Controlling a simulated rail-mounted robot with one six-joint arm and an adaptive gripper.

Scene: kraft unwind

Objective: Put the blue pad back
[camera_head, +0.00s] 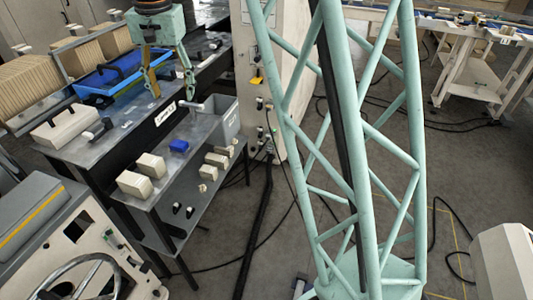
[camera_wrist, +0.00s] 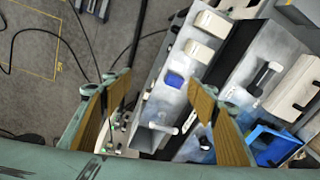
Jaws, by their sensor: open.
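The blue pad (camera_head: 179,145) is a small blue block lying on the grey bench shelf (camera_head: 150,205), near its middle. It also shows in the wrist view (camera_wrist: 174,79), between and beyond my fingertips. My gripper (camera_head: 171,93) is open and empty, with its tan-lined fingers pointing down above the bench, higher than the pad and farther back in the head view. In the wrist view my gripper (camera_wrist: 160,82) has its fingers wide apart, with nothing between them but the bench far below.
A blue tray (camera_head: 93,88) sits on the upper bench at left. A grey open bin (camera_head: 229,118) stands behind the pad. White blocks (camera_head: 134,184) stand along the shelf's front. A white box (camera_head: 65,127) is at left, and a teal lattice column (camera_head: 372,150) is at right.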

